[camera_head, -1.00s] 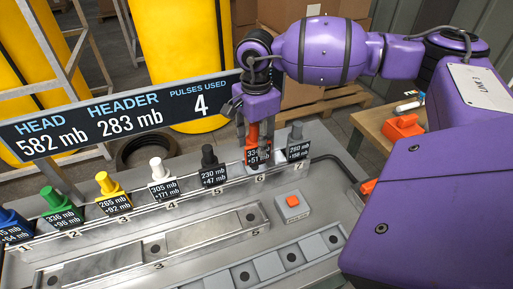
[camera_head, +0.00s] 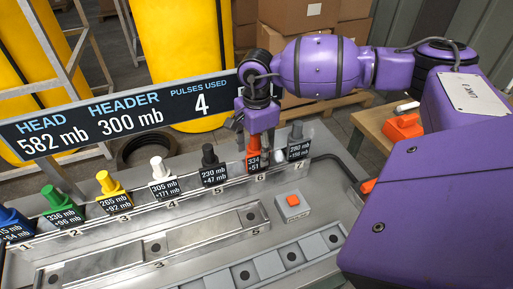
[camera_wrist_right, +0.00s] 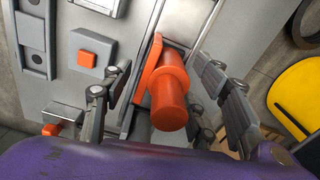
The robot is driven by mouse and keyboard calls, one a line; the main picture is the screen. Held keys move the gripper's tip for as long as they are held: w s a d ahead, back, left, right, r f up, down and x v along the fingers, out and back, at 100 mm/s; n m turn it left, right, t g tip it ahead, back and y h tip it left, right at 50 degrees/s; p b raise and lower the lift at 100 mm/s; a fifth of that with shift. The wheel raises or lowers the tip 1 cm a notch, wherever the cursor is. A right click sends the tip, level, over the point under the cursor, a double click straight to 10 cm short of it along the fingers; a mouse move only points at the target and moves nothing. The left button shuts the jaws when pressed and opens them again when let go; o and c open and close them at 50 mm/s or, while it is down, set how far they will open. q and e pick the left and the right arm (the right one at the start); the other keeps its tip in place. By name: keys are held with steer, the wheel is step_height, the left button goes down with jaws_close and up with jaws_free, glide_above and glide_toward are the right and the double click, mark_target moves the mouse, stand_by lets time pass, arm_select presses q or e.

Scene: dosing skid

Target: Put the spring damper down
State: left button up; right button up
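The orange-red damper (camera_head: 254,148), which I take to be the spring damper, stands upright at position 6 of the rail, with a black label reading 334 and +51. My right gripper (camera_head: 257,135) is just above and around its top. In the right wrist view the orange damper (camera_wrist_right: 170,92) lies between the parted fingers of my right gripper (camera_wrist_right: 165,100). A gap shows on the left finger's side; the right finger is close, and I cannot tell if it touches. My left gripper is not in view.
Blue, green, yellow (camera_head: 110,186), white (camera_head: 160,170), black (camera_head: 210,158) and grey (camera_head: 296,135) labelled dampers share the rail (camera_head: 140,207). A grey box with an orange button (camera_head: 292,200) stands in front. A sign (camera_head: 120,120) reads head 582, header 300, 4 pulses used.

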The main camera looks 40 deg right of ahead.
steer(key=shift+r, duration=0.1)
step_height(320, 180, up, 12)
steer(key=shift+r, duration=0.1)
stand_by(0.5)
stand_by(0.4)
